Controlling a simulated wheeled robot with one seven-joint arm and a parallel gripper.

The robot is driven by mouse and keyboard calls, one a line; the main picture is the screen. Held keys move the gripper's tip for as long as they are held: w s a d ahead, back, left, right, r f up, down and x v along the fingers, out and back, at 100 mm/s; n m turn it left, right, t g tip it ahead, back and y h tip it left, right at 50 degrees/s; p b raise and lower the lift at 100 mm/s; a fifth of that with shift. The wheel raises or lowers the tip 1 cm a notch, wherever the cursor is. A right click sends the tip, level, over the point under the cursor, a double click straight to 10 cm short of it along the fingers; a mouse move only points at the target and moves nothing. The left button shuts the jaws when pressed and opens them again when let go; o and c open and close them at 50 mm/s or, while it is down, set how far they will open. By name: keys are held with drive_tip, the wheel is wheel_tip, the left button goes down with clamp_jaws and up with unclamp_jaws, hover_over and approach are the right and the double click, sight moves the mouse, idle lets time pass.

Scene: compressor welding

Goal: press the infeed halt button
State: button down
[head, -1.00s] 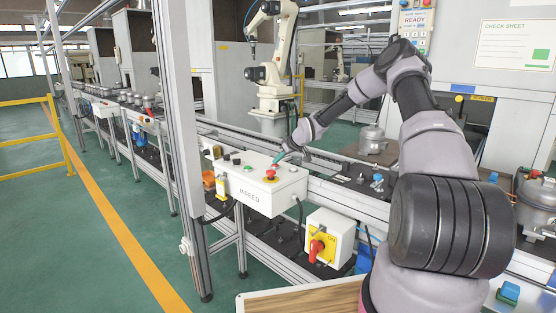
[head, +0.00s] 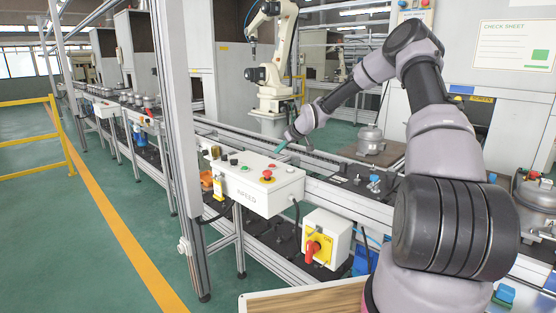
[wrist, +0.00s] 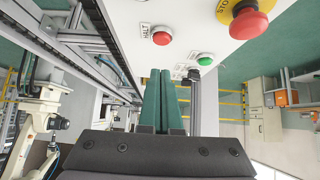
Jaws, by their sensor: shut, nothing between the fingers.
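The white INFEED control box (head: 258,198) stands at the conveyor's near side in the head view. Its small red HALT button (wrist: 161,38), labelled in the wrist view, also shows small near the box's back edge in the head view (head: 271,166). A green button (wrist: 205,59) and a red mushroom STOP button on a yellow base (wrist: 248,20) sit beside it; the mushroom also shows in the head view (head: 267,174). My gripper (wrist: 162,72) has its teal fingers together and empty. In the head view its tips (head: 280,149) are apart from the box, above its back edge.
The conveyor rail (head: 330,185) runs behind the box. A white box with a red rotary switch (head: 314,248) hangs to its right. A grey metal post (head: 178,130) stands to its left. A white robot arm (head: 275,75) stands beyond the conveyor.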

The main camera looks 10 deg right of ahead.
drive_tip(key=v, duration=0.6)
drive_tip(key=shift+r, duration=0.2)
drive_tip(key=s+d+r+m+h, duration=0.1)
drive_tip(key=s+r+m+h, duration=0.1)
drive_tip(key=s+r, duration=0.55)
drive_tip(key=s+d+r+m+g+h, duration=0.15)
drive_tip(key=s+r, duration=0.35)
drive_tip(key=s, duration=0.5)
drive_tip(key=s+d+r+m+t+h, duration=0.1)
drive_tip(key=s+r+m+h, duration=0.15)
drive_tip(key=s+r, duration=0.5)
drive_tip(key=s+r+m+y, duration=0.3)
drive_tip(key=s+m, duration=0.2)
drive_tip(key=s, duration=1.6)
drive_tip(key=shift+s, duration=0.3)
